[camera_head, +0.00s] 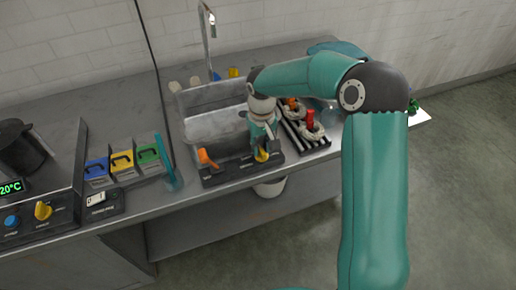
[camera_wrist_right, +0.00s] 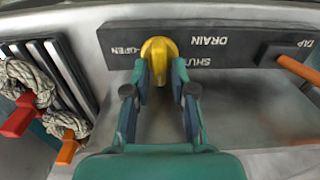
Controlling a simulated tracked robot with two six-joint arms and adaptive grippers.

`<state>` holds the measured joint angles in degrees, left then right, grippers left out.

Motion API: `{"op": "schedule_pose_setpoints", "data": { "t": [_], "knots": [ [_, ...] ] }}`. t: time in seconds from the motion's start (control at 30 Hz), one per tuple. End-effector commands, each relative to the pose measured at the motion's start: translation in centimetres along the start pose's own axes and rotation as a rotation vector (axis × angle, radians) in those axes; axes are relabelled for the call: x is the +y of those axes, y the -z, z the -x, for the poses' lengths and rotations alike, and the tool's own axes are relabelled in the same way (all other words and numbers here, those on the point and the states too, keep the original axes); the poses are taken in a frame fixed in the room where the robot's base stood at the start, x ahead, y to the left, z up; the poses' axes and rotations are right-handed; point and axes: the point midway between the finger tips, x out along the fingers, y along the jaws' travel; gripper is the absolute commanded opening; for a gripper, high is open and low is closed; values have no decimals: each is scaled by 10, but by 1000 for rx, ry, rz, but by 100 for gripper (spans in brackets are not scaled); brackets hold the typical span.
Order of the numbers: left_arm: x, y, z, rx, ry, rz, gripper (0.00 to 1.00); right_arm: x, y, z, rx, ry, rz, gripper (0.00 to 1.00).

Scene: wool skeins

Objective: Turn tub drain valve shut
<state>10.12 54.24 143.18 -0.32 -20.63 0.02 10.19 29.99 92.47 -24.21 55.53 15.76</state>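The yellow drain valve knob (camera_head: 261,156) is on the dark panel (camera_head: 228,171) at the sink's front edge. In the right wrist view, the knob (camera_wrist_right: 159,52) sits between the fingertips of my right gripper (camera_wrist_right: 160,72), which look closed against its two sides. The panel (camera_wrist_right: 235,42) reads DRAIN there, upside down, with OPEN left of the knob and SHUT just right of it. In the head view, my right gripper (camera_head: 262,142) points down at the knob and partly hides it. My left gripper is not in view.
An orange tap lever (camera_head: 207,158) is on the same panel, left of the knob. The metal sink (camera_head: 205,115) is behind. A slatted rack (camera_head: 300,137) with wool skeins stands right. Blue, yellow and green boxes (camera_head: 122,162) stand left.

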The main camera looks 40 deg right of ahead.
Motion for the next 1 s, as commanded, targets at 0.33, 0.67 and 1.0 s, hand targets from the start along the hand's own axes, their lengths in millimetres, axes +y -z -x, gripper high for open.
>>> {"op": "schedule_pose_setpoints", "data": {
  "t": [0.33,0.67,1.0],
  "knots": [
    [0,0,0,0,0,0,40,0,-2,4,-9,0,-1,25],
    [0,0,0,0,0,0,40,-1,1,57,-4,1,-1,25],
    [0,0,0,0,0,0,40,-1,3,110,-5,1,-1,25]
  ]
}}
